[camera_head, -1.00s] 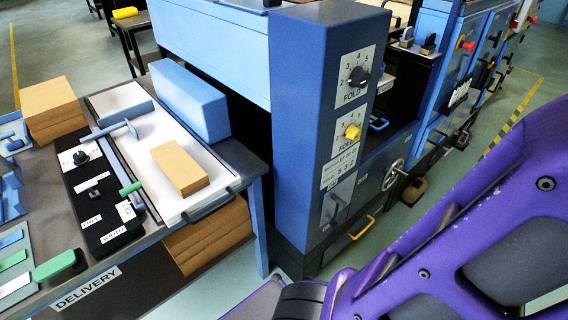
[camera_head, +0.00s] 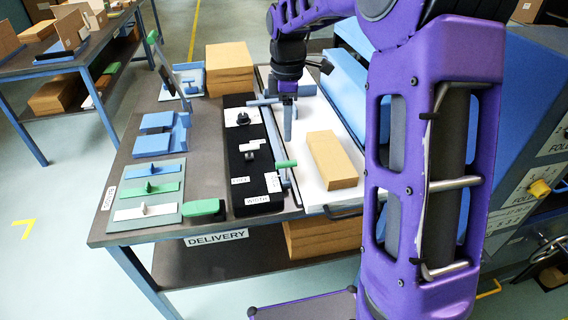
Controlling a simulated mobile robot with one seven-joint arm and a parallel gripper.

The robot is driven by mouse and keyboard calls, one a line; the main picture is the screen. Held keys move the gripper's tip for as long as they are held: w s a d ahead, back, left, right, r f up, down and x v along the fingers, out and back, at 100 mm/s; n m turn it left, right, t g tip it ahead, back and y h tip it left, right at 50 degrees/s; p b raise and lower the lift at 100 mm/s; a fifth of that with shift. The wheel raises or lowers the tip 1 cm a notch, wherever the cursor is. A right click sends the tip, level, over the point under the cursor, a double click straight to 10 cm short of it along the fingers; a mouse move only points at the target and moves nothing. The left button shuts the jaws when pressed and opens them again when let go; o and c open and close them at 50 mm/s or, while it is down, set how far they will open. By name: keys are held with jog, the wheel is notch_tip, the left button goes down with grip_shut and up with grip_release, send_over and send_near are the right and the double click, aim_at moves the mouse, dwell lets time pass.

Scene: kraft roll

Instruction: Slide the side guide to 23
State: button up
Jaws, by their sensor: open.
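The side guide (camera_head: 264,102) looks like the blue T-shaped bar lying across the rail at the back left of the white board on the delivery table. My gripper (camera_head: 288,90) points down over the right part of this bar, open. A narrow blue-grey upright piece (camera_head: 288,122) shows just below it; I cannot tell if it is a finger or part of the guide. Whether the fingers touch the bar is unclear. A green handle (camera_head: 286,164) sits at the rail's near end, beside a black panel (camera_head: 256,192) with a WIDTH label. The scale figures are too small to read.
A brown block (camera_head: 332,160) lies on the white board (camera_head: 305,190), right of the guide. A brown stack (camera_head: 229,70) stands behind left. A blue block (camera_head: 350,88) lies along the right. My arm covers much of the right side.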

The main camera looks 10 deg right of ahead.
aim_at(286, 167)
notch_tip(286, 167, down, 14)
jog(key=shift+w+f+b, duration=0.1)
jog(key=shift+b, duration=1.05)
grip_shut()
dwell(0.6)
